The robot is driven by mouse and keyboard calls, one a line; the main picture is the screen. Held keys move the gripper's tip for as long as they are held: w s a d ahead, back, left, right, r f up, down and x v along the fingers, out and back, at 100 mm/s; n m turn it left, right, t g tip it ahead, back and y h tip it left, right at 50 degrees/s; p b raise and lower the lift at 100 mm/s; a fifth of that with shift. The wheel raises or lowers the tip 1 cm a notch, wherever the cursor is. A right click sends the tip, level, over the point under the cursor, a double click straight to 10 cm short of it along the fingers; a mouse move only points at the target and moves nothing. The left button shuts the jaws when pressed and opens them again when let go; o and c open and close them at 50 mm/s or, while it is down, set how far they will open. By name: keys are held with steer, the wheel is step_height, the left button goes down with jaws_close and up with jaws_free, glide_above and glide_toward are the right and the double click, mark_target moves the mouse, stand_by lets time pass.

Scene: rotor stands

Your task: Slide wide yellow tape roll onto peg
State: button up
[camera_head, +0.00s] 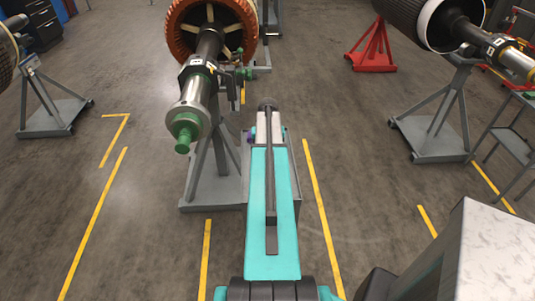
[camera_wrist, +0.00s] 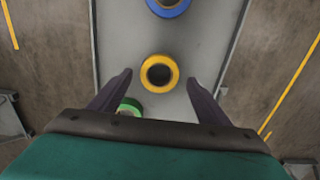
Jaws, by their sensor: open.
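In the wrist view a yellow tape roll (camera_wrist: 145,74) with a dark centre lies on a grey surface (camera_wrist: 125,35). My gripper (camera_wrist: 160,77) is open, with its two dark fingers spread on either side of the yellow roll in the picture. Neither finger appears to touch it, and the height gap cannot be told. I cannot make out a peg with certainty in either view. In the head view my teal arm covers most of the grey surface, and the yellow roll is hidden.
A blue roll (camera_wrist: 170,11) lies at the top of the wrist view. A green roll (camera_wrist: 130,104) is partly hidden near my left finger. A rotor on a grey stand (camera_head: 205,190) rises left of my arm. A white-topped block (camera_head: 495,245) is at right.

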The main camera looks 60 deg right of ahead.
steer(key=shift+f+b, duration=0.55)
steer(key=shift+f, duration=0.95)
steer(key=c, duration=1)
steer(key=shift+s+r, duration=0.1)
